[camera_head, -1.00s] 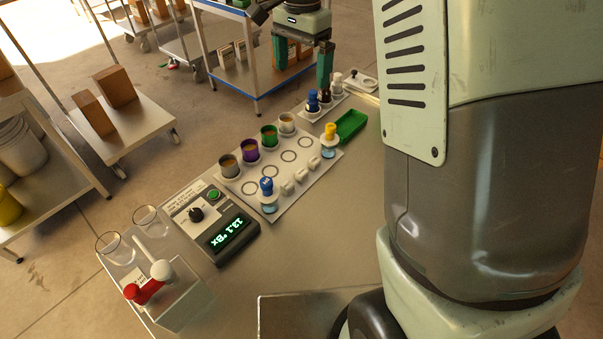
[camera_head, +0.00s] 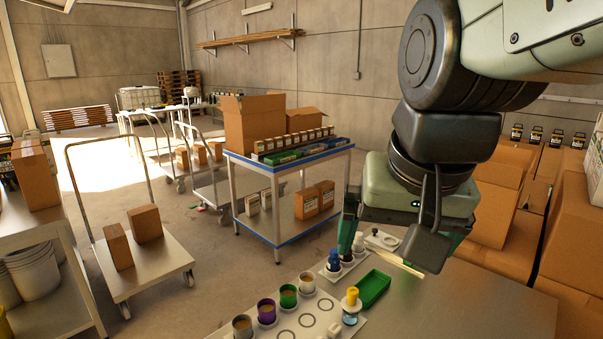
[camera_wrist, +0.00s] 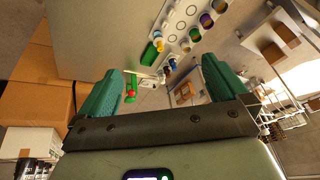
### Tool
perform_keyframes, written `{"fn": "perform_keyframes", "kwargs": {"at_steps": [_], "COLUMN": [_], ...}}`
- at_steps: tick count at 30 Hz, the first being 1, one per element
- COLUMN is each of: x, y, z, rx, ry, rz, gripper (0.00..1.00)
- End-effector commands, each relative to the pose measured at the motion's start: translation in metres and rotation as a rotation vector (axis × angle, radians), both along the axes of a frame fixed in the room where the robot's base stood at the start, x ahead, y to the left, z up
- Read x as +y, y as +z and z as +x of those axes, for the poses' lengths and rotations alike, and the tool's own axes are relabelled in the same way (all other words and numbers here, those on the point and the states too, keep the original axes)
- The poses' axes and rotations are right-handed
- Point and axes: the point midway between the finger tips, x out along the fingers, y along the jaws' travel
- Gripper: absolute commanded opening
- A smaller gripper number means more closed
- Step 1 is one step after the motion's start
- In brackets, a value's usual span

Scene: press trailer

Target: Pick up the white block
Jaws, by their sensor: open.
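My gripper (camera_head: 400,238) is above the far part of the table at the right in the head view, one green finger partly hidden by a dark part. In the wrist view, my gripper (camera_wrist: 161,66) is open with nothing held between its fingers. I cannot clearly pick out a white block now. Between the fingers in the wrist view lie a white plate (camera_wrist: 147,83) and blue-capped bottle (camera_wrist: 171,63). The white mat (camera_head: 340,327) is cut off at the bottom of the head view.
A green tray (camera_head: 373,289) and yellow-capped bottle (camera_head: 351,302) stand near the mat. Cups with purple (camera_head: 267,311) and green (camera_head: 288,297) sides stand on it. The table (camera_head: 460,300) is clear at right. A blue-edged cart (camera_head: 290,157) and cardboard boxes (camera_head: 505,200) stand beyond.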

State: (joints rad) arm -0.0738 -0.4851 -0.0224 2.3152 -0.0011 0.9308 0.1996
Motion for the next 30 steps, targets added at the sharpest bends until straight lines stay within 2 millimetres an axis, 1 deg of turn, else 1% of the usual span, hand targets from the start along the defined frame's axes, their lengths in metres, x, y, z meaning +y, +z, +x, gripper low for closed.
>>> {"fn": "perform_keyframes", "kwargs": {"at_steps": [1, 3, 6, 9, 13, 14, 15, 20, 24, 25, 30], "x": [-0.003, -0.005, -0.007, -0.008, -0.009, -0.009, -0.009, -0.008, -0.008, -0.008, -0.008], "y": [0.0, -0.003, -0.007, -0.01, -0.011, -0.011, -0.011, -0.011, -0.011, -0.011, -0.011], "z": [-0.017, -0.034, -0.05, -0.058, -0.06, -0.06, -0.06, -0.06, -0.06, -0.06, -0.06], "rx": [-0.033, -0.065, -0.097, -0.113, -0.117, -0.117, -0.117, -0.117, -0.116, -0.116, -0.116], "ry": [0.034, 0.082, 0.131, 0.157, 0.167, 0.167, 0.166, 0.165, 0.164, 0.164, 0.164], "rz": [-0.019, -0.046, -0.077, -0.096, -0.101, -0.101, -0.101, -0.101, -0.1, -0.1, -0.1], "gripper": [1.0, 1.0, 1.0, 1.0, 1.0, 0.98, 0.92, 0.7, 0.49, 0.45, 0.45]}}
